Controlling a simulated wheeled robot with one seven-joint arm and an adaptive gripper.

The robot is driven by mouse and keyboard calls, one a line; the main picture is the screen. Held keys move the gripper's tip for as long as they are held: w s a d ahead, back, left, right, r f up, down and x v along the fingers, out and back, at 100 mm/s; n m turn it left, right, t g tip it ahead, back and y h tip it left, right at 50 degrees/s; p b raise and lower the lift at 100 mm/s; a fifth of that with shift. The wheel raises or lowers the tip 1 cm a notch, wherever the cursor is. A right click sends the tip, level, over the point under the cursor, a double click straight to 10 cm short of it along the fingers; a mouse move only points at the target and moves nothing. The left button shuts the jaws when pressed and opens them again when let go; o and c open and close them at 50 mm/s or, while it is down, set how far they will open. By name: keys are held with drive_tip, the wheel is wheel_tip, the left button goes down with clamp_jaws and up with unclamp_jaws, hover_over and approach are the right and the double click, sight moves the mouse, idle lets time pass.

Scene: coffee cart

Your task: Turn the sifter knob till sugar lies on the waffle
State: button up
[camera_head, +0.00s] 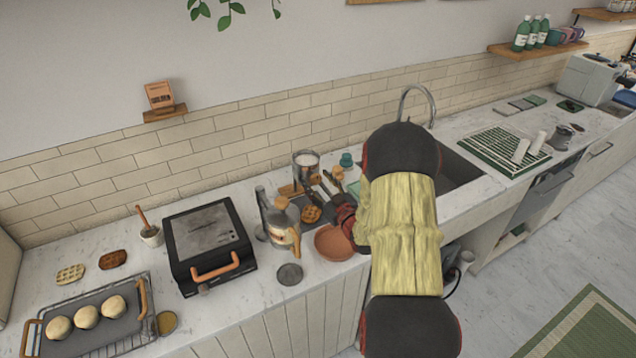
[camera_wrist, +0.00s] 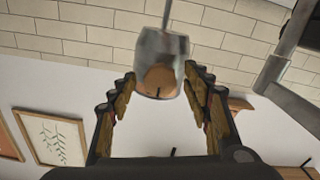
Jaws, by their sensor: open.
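The sifter (camera_head: 305,158) is a metal cup with white stuff in it, above the back of a dark board in the head view. The golden waffle (camera_head: 311,214) lies on that board (camera_head: 325,222), and I see no clear sugar on it. My gripper (camera_head: 322,187) is open, close to the front of the sifter. In the wrist view, which looks upside down, a grey metal body (camera_wrist: 163,48) with a rod and a round tan part, possibly the knob (camera_wrist: 158,80), lies between the open fingertips (camera_wrist: 160,73). I cannot tell whether they touch it.
A waffle iron (camera_head: 205,245), a jug with a wooden handle (camera_head: 282,228) and a terracotta plate (camera_head: 333,243) stand close by. A tray of dough balls (camera_head: 110,335) is at the left. The sink (camera_head: 460,172) is behind my arm.

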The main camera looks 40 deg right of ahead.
drive_tip(key=c, duration=0.3)
drive_tip(key=c, duration=0.8)
drive_tip(key=shift+c, duration=0.3)
